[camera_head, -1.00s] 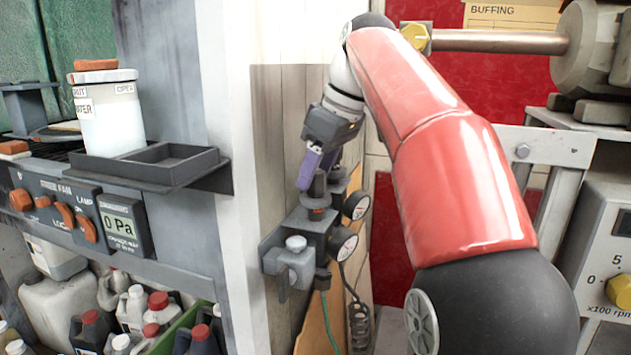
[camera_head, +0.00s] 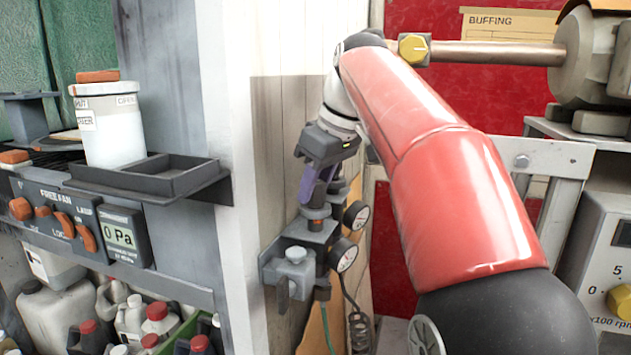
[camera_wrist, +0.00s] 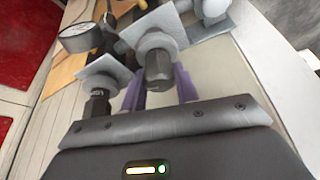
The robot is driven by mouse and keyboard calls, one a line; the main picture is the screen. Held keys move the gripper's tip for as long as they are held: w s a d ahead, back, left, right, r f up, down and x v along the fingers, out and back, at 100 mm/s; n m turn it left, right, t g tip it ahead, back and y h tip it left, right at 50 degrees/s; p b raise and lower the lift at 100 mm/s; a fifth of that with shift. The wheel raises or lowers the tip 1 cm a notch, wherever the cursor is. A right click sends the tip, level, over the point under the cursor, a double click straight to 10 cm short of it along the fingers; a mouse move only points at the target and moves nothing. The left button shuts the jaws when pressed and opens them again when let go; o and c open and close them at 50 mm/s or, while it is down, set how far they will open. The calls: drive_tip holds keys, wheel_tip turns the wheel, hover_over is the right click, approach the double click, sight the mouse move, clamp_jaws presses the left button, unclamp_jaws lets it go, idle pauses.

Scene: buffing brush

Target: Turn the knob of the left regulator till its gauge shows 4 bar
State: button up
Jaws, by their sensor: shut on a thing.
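Two regulators hang on the wooden wall panel in the head view. In the wrist view the fingers (camera_wrist: 160,88) stand either side of a grey knob-like part (camera_wrist: 158,70). The needles and figures on both gauges are too small to read.
A grey shelf (camera_head: 190,188) with a white jar (camera_head: 108,130) juts out left of the regulators. A white post (camera_head: 228,120) stands between them. A green hose (camera_head: 327,322) and a coiled dark hose (camera_head: 358,325) hang below. A machine is at the right.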

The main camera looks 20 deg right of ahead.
drive_tip(key=m+h, duration=0.1)
drive_tip(key=m, duration=0.2)
drive_tip(key=shift+t+p, duration=0.3)
drive_tip(key=shift+p, duration=0.1)
drive_tip(key=o, duration=1)
drive_tip(key=p+v, duration=0.2)
drive_tip(key=v, duration=0.5)
drive_tip(key=shift+s+r, duration=0.2)
drive_tip(key=shift+r, duration=0.15)
